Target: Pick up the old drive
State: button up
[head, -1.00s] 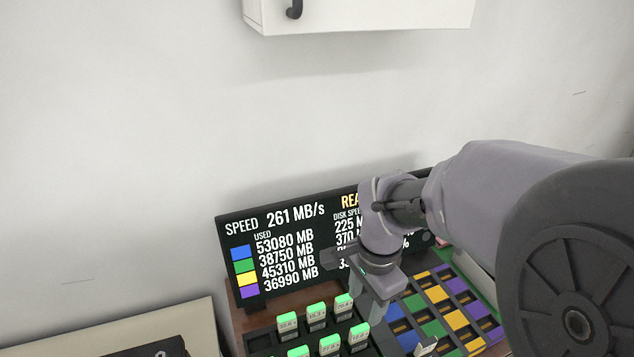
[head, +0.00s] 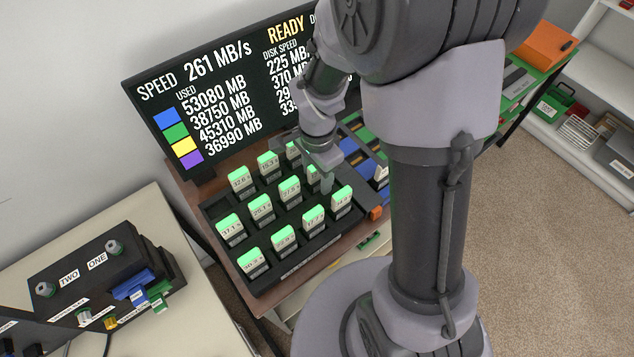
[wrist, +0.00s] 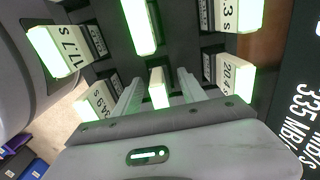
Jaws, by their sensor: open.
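Several white drives with glowing green tops and time labels stand upright in a black rack (head: 215,212) in the head view; which one is the old drive I cannot tell. My gripper (head: 321,178) is over the rack's back right part. In the wrist view my gripper (wrist: 160,88) is open, its two fingers on either side of one green-topped drive (wrist: 158,90). I cannot tell whether they touch it. Neighbouring drives stand close by, one labelled 17.7 s (wrist: 58,54) and one labelled 20 (wrist: 236,82). My arm hides part of the rack's back right.
A black screen (head: 225,90) reading READY and 261 MB/s stands behind the rack. A board with coloured slots (head: 350,150) lies right of it, holding one white drive (head: 381,175). A bench with a black box (head: 105,270) is at the left; white shelves (head: 590,70) are at the right.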

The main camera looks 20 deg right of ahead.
jog(key=shift+w+f, duration=0.1)
jog(key=shift+f, duration=0.3)
jog(key=shift+r, duration=0.15)
jog(key=shift+c, duration=0.9)
grip_shut()
